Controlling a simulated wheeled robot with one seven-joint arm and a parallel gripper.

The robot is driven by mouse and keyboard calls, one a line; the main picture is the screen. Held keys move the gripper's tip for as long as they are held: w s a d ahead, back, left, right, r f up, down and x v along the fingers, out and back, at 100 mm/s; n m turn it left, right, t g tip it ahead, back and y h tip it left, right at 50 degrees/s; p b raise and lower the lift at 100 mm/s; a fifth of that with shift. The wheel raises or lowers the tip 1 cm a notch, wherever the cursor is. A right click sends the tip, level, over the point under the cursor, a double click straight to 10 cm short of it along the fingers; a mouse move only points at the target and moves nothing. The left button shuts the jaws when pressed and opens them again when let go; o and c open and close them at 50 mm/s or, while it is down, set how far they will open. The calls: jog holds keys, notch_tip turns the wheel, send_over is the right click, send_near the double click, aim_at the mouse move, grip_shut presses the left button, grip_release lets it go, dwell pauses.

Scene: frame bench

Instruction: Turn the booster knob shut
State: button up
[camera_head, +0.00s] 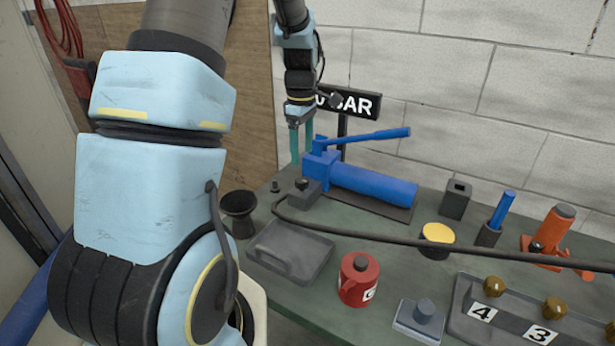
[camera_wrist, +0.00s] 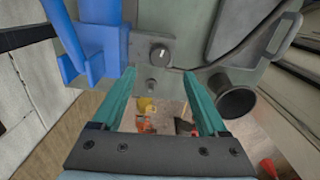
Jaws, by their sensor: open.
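The blue pump (camera_head: 370,186) with a long blue lever lies at the back of the bench; part of it also shows in the wrist view (camera_wrist: 103,45). At its left end is a grey block (camera_head: 306,196) with a dark round knob (camera_head: 302,183), which I take as the booster knob. In the wrist view the knob (camera_wrist: 160,53) is black with a short white mark, just beyond the fingertips. My gripper (camera_head: 302,157) points down above the block, its teal fingers apart and empty; they also show in the wrist view (camera_wrist: 160,74). It appears not to touch the knob.
A small peg (camera_head: 275,187) and a black funnel-like cup (camera_head: 239,210) stand left of the block. A dark hose (camera_head: 370,232) runs across the bench. A grey tray (camera_head: 290,252), red can (camera_head: 358,279) and yellow-topped pot (camera_head: 437,238) stand nearer. A sign (camera_head: 352,102) rises behind.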

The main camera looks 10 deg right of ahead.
aim_at(302, 179)
notch_tip(302, 179, down, 8)
jog(key=shift+f+p, duration=0.15)
jog(key=shift+p, duration=0.75)
grip_shut()
